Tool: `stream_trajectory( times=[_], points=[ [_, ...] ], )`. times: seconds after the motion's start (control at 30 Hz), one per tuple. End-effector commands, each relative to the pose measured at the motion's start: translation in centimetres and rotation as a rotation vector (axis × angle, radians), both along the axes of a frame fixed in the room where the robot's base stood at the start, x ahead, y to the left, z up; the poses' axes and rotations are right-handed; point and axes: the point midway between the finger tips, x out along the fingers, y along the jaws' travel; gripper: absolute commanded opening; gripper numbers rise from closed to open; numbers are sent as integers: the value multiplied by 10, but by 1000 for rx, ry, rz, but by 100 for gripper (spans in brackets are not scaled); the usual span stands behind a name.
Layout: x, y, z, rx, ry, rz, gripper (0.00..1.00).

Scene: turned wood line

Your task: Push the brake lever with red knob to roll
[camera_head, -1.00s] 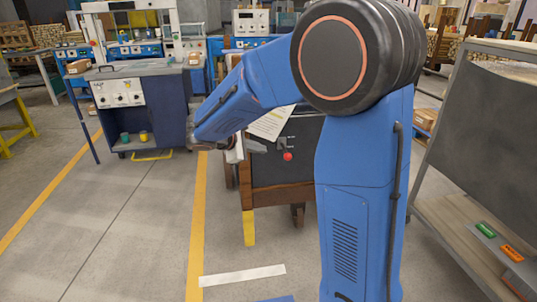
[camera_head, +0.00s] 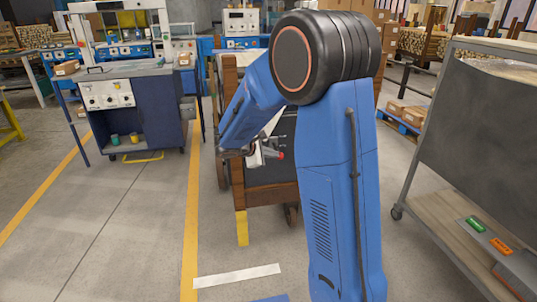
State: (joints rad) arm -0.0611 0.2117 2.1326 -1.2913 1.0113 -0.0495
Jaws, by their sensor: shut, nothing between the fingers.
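The brake lever's red knob (camera_head: 281,155) shows on the near face of a dark cart (camera_head: 272,196) with a wooden frame. The lever now looks near level, its knob end to the right. My gripper (camera_head: 265,154) is shut with nothing between its fingers, and sits just left of the knob, overlapping the lever in this view. I cannot tell whether the fingers touch it. My blue arm hides the upper part of the cart face and most of the lever plate. Any roll marking is not readable.
A blue workbench (camera_head: 128,110) stands at the left behind a yellow floor line (camera_head: 191,220). A grey trolley (camera_head: 470,215) with a dark panel stands at the right. The floor left of the cart is clear.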

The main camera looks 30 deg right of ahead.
Motion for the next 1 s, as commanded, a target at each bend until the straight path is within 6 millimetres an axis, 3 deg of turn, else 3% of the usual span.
stream_trajectory(
  times=[0.53,1.0],
  points=[
    [0,-1,-5,0,1,0,0],
    [-1,-1,-46,-1,2,0,0]
  ],
)
